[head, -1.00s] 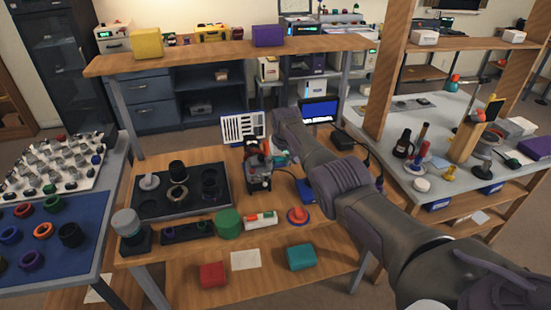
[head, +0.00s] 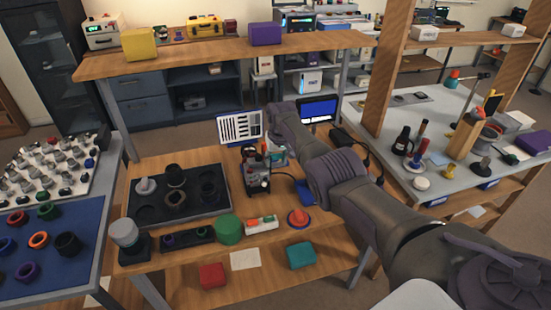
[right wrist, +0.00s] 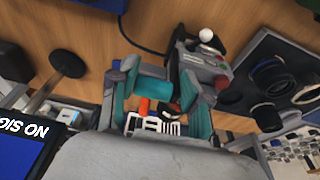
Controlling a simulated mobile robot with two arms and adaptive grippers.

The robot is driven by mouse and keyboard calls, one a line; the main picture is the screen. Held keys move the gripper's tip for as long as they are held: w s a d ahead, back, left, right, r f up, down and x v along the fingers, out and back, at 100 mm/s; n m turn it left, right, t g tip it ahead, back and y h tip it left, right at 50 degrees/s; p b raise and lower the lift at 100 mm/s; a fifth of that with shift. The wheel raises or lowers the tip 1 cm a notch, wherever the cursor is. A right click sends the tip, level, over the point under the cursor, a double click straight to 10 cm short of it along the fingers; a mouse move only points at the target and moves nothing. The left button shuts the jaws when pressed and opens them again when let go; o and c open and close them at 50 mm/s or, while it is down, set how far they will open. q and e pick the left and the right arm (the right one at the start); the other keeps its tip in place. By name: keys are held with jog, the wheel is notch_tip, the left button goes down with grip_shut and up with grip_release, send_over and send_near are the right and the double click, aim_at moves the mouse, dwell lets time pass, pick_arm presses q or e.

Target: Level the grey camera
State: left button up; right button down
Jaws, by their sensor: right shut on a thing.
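The grey camera (head: 256,176) appears to be the small grey and black unit with red details standing on the middle table; I cannot clearly separate camera from stand. In the right wrist view the grey body (right wrist: 214,72) with a white ball knob and a red stripe lies just right of the fingertips. My right gripper (head: 277,152) reaches the back right of the unit. In the right wrist view its teal-padded fingers (right wrist: 160,82) close around part of the unit; the exact gripped part is hard to see. My left gripper is not in view.
A striped chart (head: 240,128) and a "NO SIGNAL" monitor (head: 318,111) stand behind the unit. A black tray (head: 150,211) with lens rings lies left. A cable runs right of the unit.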

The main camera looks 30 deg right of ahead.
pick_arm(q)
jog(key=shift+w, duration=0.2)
pick_arm(e)
jog(key=shift+w+d+r, duration=0.3)
jog(key=shift+d+r, duration=0.1)
jog(key=shift+r, duration=0.1)
jog(key=c, duration=0.7)
grip_release()
jog(key=shift+c, duration=0.2)
jog(key=shift+o, duration=0.3)
jog(key=shift+d+f, duration=0.15)
jog(key=shift+f, duration=0.2)
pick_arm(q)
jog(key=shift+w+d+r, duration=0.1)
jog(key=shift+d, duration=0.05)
pick_arm(e)
jog(key=shift+s+a, duration=0.1)
jog(key=shift+a, duration=0.15)
jog(key=v, duration=1.2)
